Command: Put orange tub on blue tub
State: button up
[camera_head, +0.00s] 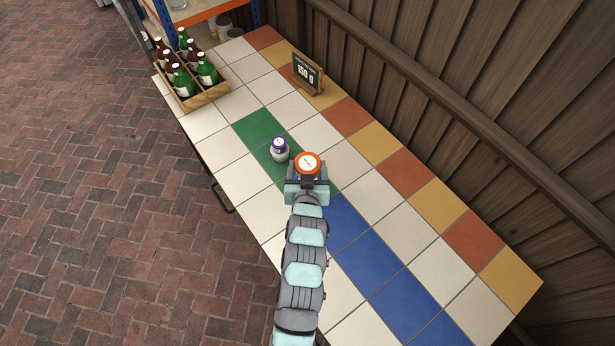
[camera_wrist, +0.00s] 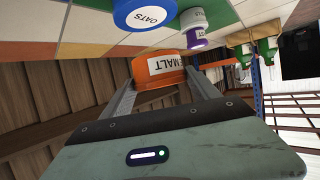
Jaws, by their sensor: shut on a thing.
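The orange tub (camera_head: 307,162) is held in my gripper (camera_head: 307,178), with its round white-labelled top facing up in the head view. In the wrist view the orange tub (camera_wrist: 160,70), lettered MALT, sits between my two fingers. The blue tub (camera_wrist: 145,12), lettered OATS, stands on the tiles nearby in the wrist view, apart from the orange tub and partly cut off by the frame edge. In the head view the blue tub is largely or wholly hidden by my gripper and the orange tub.
A white tub with a purple lid (camera_head: 279,148) stands close by on the green tiles. A wooden crate of bottles (camera_head: 190,85) is at the far left end. A small 150 g sign (camera_head: 306,73) stands at the back. The blue tiles (camera_head: 375,265) are clear.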

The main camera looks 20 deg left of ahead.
jog(key=shift+f, duration=2.65)
jog(key=shift+f, duration=0.2)
jog(key=o, duration=1.4)
